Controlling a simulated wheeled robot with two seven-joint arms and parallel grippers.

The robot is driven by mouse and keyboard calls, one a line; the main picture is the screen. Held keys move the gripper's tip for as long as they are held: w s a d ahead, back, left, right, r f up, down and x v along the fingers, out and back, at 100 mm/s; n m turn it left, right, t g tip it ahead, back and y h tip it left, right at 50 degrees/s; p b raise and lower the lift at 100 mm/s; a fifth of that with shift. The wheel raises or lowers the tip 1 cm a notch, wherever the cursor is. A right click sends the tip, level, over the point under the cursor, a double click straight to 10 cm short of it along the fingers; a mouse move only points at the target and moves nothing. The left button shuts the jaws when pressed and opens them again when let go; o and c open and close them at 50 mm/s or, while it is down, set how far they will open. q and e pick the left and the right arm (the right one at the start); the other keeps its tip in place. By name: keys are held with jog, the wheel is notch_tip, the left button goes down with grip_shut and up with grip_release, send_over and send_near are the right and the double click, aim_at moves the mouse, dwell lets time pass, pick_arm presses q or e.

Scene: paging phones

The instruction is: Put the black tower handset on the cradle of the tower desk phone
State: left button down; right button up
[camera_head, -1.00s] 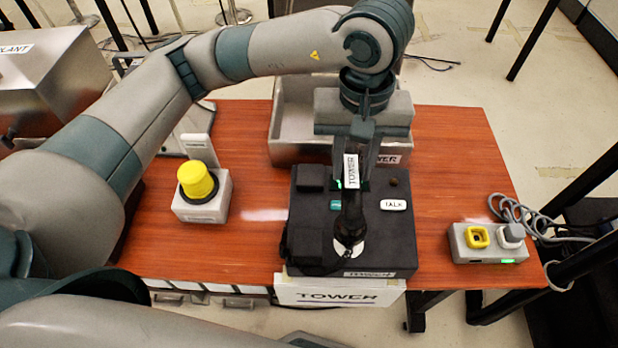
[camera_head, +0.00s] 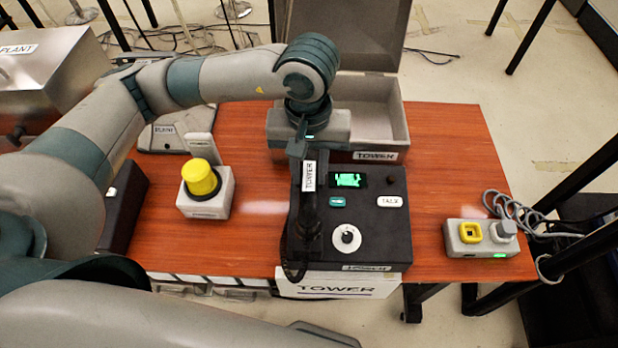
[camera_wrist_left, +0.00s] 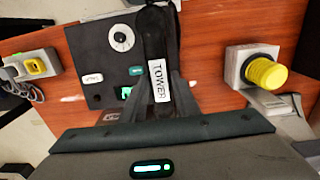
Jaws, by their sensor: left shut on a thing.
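The black tower handset (camera_head: 308,212), with a white TOWER label, is held lengthwise over the left side of the black tower desk phone (camera_head: 376,238). My left gripper (camera_head: 307,168) is shut on the handset near its far end. The handset covers the cradle on the phone's left side, and I cannot tell whether it touches it. In the left wrist view the handset (camera_wrist_left: 158,40) runs up from between the fingers (camera_wrist_left: 158,100), along the edge of the phone (camera_wrist_left: 90,50). My right gripper is not in view.
A grey open bin (camera_head: 372,108) labelled TOWER stands behind the phone. A yellow button on a white box (camera_head: 207,203) is to the left. A grey box with a yellow socket (camera_head: 486,240) and cable is at the right.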

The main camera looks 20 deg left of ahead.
aim_at(309, 176)
pick_arm(q)
notch_tip(309, 176, down, 3)
jog(key=shift+r+p, duration=0.2)
jog(key=shift+p, duration=0.6)
jog(key=shift+f, duration=0.55)
jog(key=shift+f, duration=0.15)
jog(key=c, duration=1.4)
grip_release()
jog(key=shift+r, duration=0.25)
